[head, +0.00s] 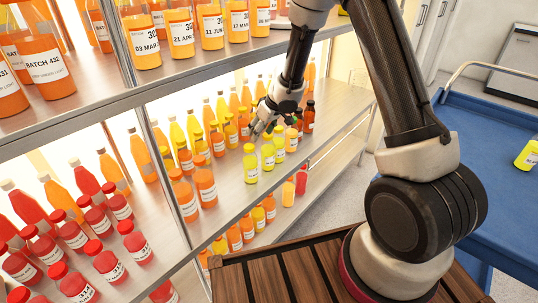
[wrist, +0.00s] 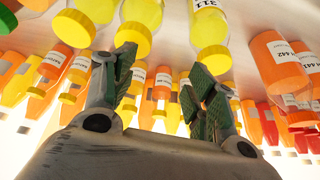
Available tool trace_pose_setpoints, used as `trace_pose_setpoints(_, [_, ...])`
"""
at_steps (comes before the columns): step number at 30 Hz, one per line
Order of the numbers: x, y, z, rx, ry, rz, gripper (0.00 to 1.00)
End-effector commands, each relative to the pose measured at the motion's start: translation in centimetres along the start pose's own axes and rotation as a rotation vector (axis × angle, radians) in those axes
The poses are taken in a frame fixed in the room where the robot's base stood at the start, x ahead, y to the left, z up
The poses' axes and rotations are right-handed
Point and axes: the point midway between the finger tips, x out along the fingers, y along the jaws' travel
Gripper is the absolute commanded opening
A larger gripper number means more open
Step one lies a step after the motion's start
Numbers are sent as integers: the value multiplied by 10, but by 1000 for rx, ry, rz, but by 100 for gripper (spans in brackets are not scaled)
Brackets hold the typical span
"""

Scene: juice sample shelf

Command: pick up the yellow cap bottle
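Several yellow cap bottles stand upright near the front of the middle shelf; in the head view one is the nearest bottle (head: 250,168), with another yellow one (head: 268,158) beside it. My gripper (head: 265,125) is above and behind these front bottles, close to their caps. In the wrist view the picture is upside down, and my gripper (wrist: 165,72) has its fingers spread with nothing held. Yellow-capped bottles hang at the top there, one cap (wrist: 132,40) by the left fingertip and another (wrist: 215,60) by the right. I cannot tell which bottle is meant.
Orange bottles (head: 205,187) stand left on the same shelf. The upper shelf (head: 215,65) with labelled bottles is overhead. Red-capped bottles (head: 105,258) fill the left. A blue cart (head: 485,175) at right carries another yellow-capped bottle (head: 528,155). The middle shelf's far right end looks bare.

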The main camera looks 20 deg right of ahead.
Motion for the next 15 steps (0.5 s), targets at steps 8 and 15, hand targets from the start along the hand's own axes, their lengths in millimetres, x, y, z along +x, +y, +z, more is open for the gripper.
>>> trace_pose_setpoints(8, [1,29,40,90,-67,89,56])
trace_pose_setpoints(15, [25,31,42,74,-67,88,56])
